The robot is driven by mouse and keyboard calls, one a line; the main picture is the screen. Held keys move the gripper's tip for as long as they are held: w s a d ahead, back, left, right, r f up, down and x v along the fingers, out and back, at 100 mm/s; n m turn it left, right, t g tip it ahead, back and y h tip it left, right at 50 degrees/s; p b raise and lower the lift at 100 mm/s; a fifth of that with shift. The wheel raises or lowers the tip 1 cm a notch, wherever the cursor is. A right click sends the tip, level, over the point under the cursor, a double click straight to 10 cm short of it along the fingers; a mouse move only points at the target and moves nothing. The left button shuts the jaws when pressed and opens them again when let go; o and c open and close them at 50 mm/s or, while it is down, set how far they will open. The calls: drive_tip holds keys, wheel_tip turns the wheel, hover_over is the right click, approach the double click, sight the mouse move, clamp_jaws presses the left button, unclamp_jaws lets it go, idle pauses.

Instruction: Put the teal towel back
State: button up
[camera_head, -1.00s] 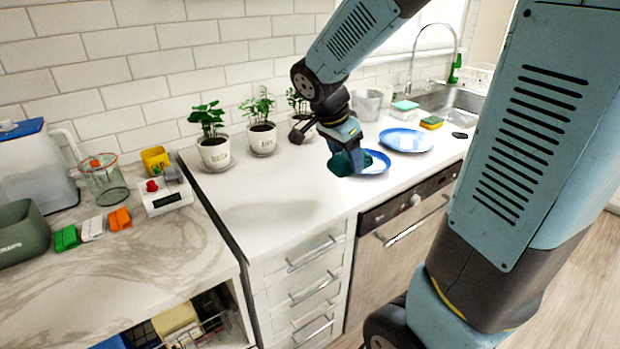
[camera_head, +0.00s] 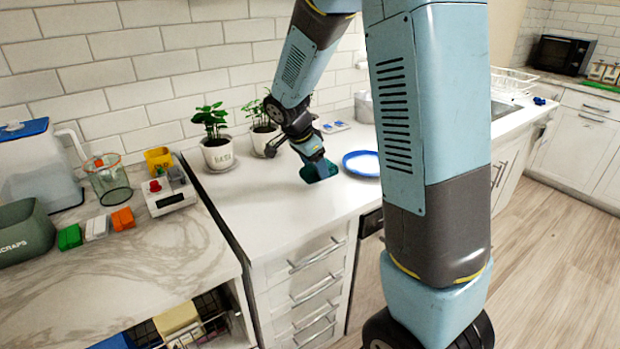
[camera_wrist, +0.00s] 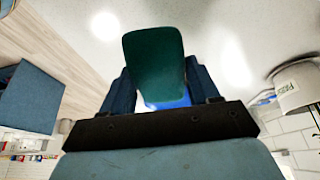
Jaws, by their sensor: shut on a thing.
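The dark teal towel (camera_head: 322,172) is in my gripper (camera_head: 312,160), low over the white counter between the potted plants and a blue-rimmed plate. In the wrist view the towel (camera_wrist: 153,60) is a rounded, folded bundle between the two fingers, which are shut on it from both sides. It sticks out beyond the fingertips. I cannot tell whether its lower edge touches the counter. Below the marble counter at the bottom left, an open shelf holds a folded yellow cloth (camera_head: 176,318) and a blue item (camera_head: 113,342) beside a black wire basket (camera_head: 210,305).
White pots with plants (camera_head: 217,152) stand along the wall near my gripper. The blue plate (camera_head: 362,164) lies to its right. The marble counter (camera_head: 130,265) holds a scale (camera_head: 168,195), glass jar (camera_head: 110,182), coloured clips and a green bin (camera_head: 22,232). Its front middle is clear.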

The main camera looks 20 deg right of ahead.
drive_tip(key=shift+w+a+f, duration=0.2)
drive_tip(key=shift+w+f, duration=0.4)
drive_tip(key=shift+f, duration=1.65)
drive_tip(key=o, duration=0.9)
drive_tip(key=shift+o, duration=0.2)
